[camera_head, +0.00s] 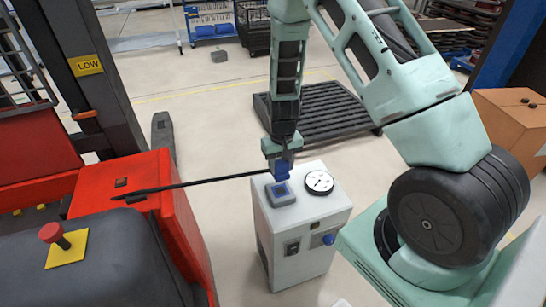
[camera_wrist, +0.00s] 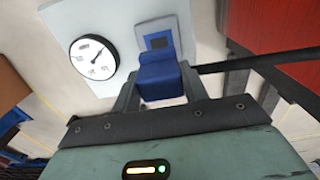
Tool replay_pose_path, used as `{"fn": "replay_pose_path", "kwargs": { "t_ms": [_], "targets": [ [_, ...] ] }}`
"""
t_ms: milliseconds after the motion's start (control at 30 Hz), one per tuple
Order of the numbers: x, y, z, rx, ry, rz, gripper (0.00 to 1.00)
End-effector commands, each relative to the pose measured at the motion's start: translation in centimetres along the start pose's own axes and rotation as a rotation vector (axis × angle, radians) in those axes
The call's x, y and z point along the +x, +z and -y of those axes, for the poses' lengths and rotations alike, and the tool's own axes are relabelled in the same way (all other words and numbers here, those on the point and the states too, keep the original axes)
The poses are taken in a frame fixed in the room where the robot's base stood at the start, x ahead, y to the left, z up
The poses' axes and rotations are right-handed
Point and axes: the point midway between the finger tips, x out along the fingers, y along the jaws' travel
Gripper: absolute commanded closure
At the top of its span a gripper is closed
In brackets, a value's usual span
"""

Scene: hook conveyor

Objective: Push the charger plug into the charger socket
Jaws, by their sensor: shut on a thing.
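My gripper (camera_head: 281,160) points down over the white charger box (camera_head: 300,232), shut on the blue charger plug (camera_head: 282,172). In the wrist view the plug (camera_wrist: 160,80) sits between the two dark fingers. The charger socket (camera_head: 281,193) is a grey-framed blue square on the box's top. In the wrist view the socket (camera_wrist: 158,42) shows just beyond the plug, which hides its near edge. The plug appears above the socket; I cannot tell whether they touch. A black cable (camera_head: 215,181) runs left from the plug to the red forklift.
A round white dial (camera_head: 318,182) lies beside the socket on the box top. The red forklift (camera_head: 130,185) with its red button (camera_head: 52,233) stands at left. A dark pallet (camera_head: 325,112) lies behind the box. A cardboard box (camera_head: 510,125) is at right.

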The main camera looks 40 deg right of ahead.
Motion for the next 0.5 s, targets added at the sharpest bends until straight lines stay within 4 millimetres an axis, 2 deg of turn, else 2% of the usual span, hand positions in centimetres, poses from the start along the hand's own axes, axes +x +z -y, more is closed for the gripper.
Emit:
{"fn": "replay_pose_path", "kwargs": {
  "t_ms": [500],
  "targets": [
    [0.41,0.02,0.00,0.000,0.000,0.000,0.77]
  ]
}}
